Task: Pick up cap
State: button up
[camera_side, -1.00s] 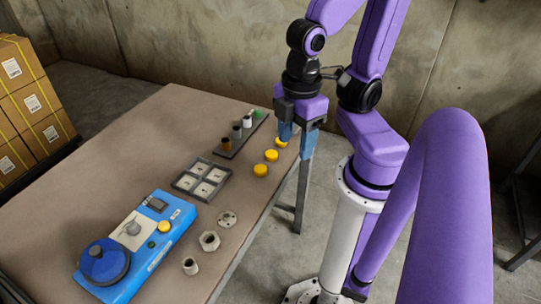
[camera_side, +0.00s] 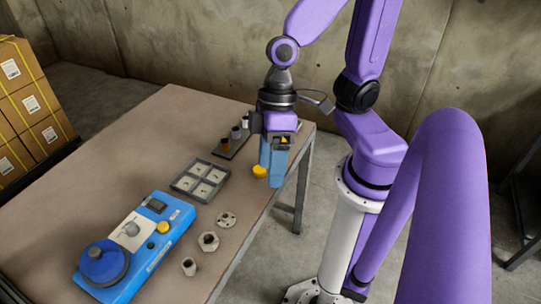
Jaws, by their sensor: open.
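A yellow cap (camera_side: 259,171) sits on the table near its right edge, just left of my fingers. My gripper (camera_side: 271,174) points down with its blue fingers open, low over the row of caps. Its fingers hide the middle cap of the row, so I cannot tell whether that cap is between them. A bit of yellow (camera_side: 284,139) shows at the gripper body, likely the farthest cap seen through a gap.
A grey four-pocket tray (camera_side: 200,180) lies left of the caps. Behind it is a dark rack (camera_side: 227,150) with small cylinders. A blue machine (camera_side: 150,238), a flange (camera_side: 226,219), a nut (camera_side: 208,241) and a sleeve (camera_side: 189,266) are nearer. The table's left part is clear.

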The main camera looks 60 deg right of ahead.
jog(key=w+d+f+m+t+h, duration=0.1)
jog(key=w+d+f+m+t, duration=0.15)
jog(key=w+m, duration=0.5)
jog(key=w+d+f+m+t, duration=0.2)
jog(key=w+f+m+t, duration=0.1)
jog(key=w+m, duration=0.4)
jog(key=s+d+f+m+g+h, duration=0.1)
jog(key=d+f+m+g+h, duration=0.2)
jog(key=d, duration=0.5)
jog(key=s+d+f+m+g+h, duration=0.1)
jog(key=d+f+m+h, duration=0.2)
jog(key=d+m+h, duration=0.45)
jog(key=shift+w+d+f+n+y, duration=0.35)
jog(key=shift+d+f, duration=0.6)
jog(key=shift+f, duration=0.75)
jog(key=shift+d+f+n+y, duration=0.2)
jog(key=shift+d+f+y, duration=0.3)
jog(key=shift+d+f, duration=0.8)
jog(key=shift+w+d+f+n+y, duration=0.25)
jog(key=shift+d+f+y, duration=0.25)
jog(key=shift+f, duration=1.55)
jog(key=shift+d+x, duration=0.15)
jog(key=shift+x, duration=1.2)
jog(key=shift+d+x, duration=0.15)
jog(key=shift+x, duration=1.15)
jog(key=shift+r, duration=0.15)
jog(key=c, duration=1.1)
